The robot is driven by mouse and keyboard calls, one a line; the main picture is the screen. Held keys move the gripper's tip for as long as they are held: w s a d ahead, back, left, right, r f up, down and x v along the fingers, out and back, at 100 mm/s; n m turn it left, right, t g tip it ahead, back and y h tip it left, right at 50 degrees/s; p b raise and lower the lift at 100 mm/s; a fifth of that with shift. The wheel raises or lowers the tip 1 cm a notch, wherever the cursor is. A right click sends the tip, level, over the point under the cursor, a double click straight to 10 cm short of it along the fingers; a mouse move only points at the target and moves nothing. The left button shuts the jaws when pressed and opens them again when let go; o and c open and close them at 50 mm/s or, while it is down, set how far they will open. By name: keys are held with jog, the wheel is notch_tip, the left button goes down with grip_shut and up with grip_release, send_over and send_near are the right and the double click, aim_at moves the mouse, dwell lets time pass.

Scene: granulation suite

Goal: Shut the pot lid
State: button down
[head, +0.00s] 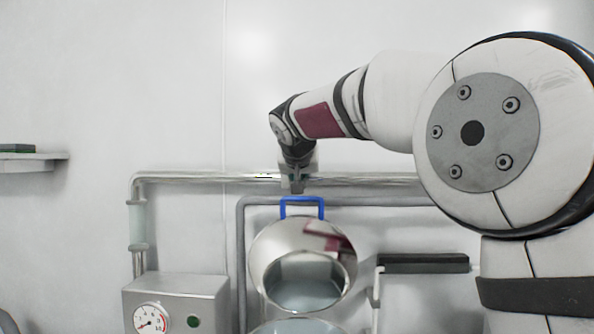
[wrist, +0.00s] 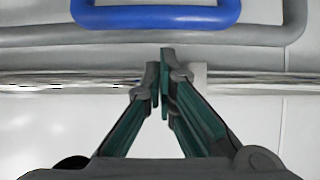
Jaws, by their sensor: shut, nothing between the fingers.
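The pot lid (head: 262,250) is a shiny round metal disc standing raised, with a blue loop handle (head: 302,201) at its top edge. Below it, the rim of the metal pot (head: 298,326) shows at the bottom of the head view, mostly cut off. My gripper (head: 293,188) points down, just above the blue handle in the picture. In the wrist view my gripper (wrist: 161,62) is shut and empty, its green-sided fingers together. The blue handle (wrist: 155,17) crosses the top of that view, apart from the fingertips in the picture. Whether they touch in depth I cannot tell.
A horizontal metal pipe (head: 210,178) runs along the white wall behind the lid, with a grey pipe (head: 243,240) below it. A control box with a dial gauge (head: 151,319) stands at left. A dark bar (head: 424,263) is at right. A shelf (head: 35,158) is far left.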

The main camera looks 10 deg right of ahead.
aim_at(301, 197)
jog(key=s, duration=0.2)
jog(key=a, duration=0.1)
jog(key=shift+s+f, duration=0.25)
jog(key=shift+s, duration=0.15)
jog(key=shift+f, duration=0.1)
jog(key=shift+s+f, duration=0.1)
